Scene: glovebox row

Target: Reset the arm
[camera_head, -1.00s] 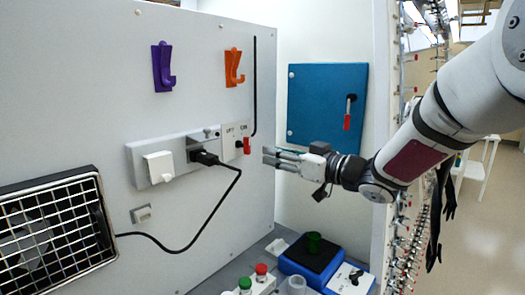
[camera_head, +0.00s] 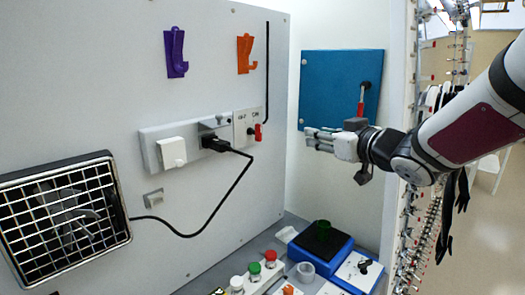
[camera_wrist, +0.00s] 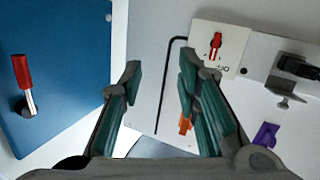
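My gripper (camera_head: 308,136) is held in the air in front of the blue panel, to the right of the switch plate. In the wrist view its two dark green-padded fingers (camera_wrist: 160,75) stand apart with nothing between them. My arm comes in from the right edge of the head view.
A blue panel (camera_head: 325,80) has a red-tipped handle (camera_head: 361,98). A switch plate (camera_head: 243,137) has a red lever (camera_head: 258,132). A black plug (camera_head: 213,143) trails a cable. Purple (camera_head: 175,55) and orange hooks (camera_head: 244,55) and a fan (camera_head: 65,215) are left. A blue-based device (camera_head: 340,263) stands below.

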